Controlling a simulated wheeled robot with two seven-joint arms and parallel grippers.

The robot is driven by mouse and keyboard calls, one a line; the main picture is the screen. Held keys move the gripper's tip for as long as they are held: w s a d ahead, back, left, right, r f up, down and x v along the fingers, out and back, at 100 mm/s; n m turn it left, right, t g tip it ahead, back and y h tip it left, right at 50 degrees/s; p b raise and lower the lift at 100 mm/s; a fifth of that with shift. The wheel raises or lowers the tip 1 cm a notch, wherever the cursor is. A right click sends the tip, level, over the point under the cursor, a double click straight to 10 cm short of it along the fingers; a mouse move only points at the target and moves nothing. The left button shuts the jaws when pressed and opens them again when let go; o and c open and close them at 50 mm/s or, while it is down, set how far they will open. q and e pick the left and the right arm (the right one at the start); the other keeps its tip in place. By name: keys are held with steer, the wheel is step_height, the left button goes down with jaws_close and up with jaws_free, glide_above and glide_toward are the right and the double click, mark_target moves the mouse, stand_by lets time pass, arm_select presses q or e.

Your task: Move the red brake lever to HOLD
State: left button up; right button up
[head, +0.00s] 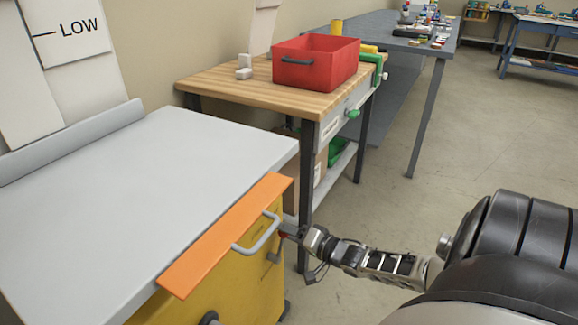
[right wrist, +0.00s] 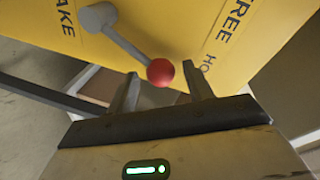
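The brake lever is a grey rod with a red ball knob (right wrist: 160,72); its round grey pivot is on a yellow panel (right wrist: 170,20). In the right wrist view the rod slants from the pivot down right to the knob, between the partly cut lettering "AKE" and the words "FREE" and "HO". My right gripper (right wrist: 160,90) is open, its fingertips on either side of the knob with gaps visible. In the head view the right gripper (head: 292,237) is at the yellow cart's (head: 245,275) right side, mostly covering the knob. My left gripper is not in view.
The cart has a grey top (head: 130,180), an orange edge strip (head: 225,235) and a grey handle (head: 262,238) close to my right gripper. A wooden bench (head: 235,95) with a red bin (head: 315,62) stands behind. The floor at right is clear beyond my arm.

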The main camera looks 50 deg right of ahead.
arm_select(q)
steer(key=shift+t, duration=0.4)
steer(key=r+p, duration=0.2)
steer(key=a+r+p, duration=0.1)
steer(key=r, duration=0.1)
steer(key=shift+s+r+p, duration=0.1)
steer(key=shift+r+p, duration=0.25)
steer(key=shift+p, duration=0.05)
arm_select(e)
steer(key=s+d+r, duration=0.1)
steer(key=s+r, duration=0.1)
steer(key=s, duration=1.3)
steer(key=shift+s+d+r, duration=0.2)
steer(key=shift+s+d, duration=0.1)
steer(key=shift+s, duration=0.05)
